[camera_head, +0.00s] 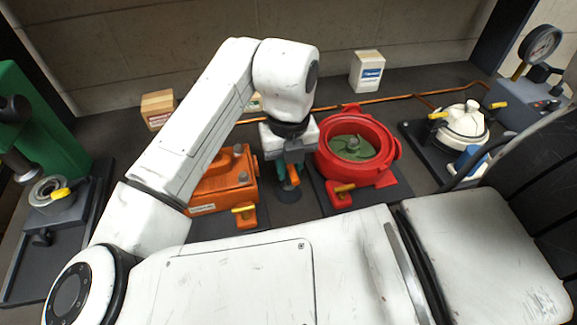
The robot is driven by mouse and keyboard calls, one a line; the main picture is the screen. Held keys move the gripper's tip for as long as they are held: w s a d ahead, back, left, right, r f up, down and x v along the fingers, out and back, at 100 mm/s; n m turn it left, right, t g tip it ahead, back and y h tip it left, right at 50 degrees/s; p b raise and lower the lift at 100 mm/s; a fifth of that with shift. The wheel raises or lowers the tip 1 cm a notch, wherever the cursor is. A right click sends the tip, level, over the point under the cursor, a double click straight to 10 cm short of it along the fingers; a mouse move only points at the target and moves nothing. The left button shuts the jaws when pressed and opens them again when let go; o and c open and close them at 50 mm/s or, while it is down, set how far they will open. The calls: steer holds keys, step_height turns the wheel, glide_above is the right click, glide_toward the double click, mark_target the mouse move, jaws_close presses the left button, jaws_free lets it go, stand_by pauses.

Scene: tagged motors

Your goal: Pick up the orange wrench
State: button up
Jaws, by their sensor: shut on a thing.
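My gripper (286,183) points down in the middle of the view, between the orange motor housing and the red pump housing. It is shut on a small orange piece (293,175), which appears to be the orange wrench. Only a short part of it shows between the dark teal fingers. The rest is hidden by the gripper, and I cannot tell whether it touches the surface below.
The orange motor housing (215,190) stands close on the left, partly behind my arm. The red pump housing (384,165) is close on the right. A white pump (463,121), a green machine (40,115) and small boxes (367,71) (157,106) stand farther off.

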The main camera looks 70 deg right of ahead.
jaws_close()
steer(key=shift+r, duration=0.5)
step_height(320, 180, up, 2)
steer(key=shift+r, duration=0.15)
steer(key=s+a+r+b, duration=0.8)
steer(key=s+r+b, duration=0.1)
steer(key=s+b, duration=0.1)
steer(key=shift+s+a+r, duration=0.3)
steer(key=shift+s+r, duration=0.05)
steer(key=shift+s, duration=0.15)
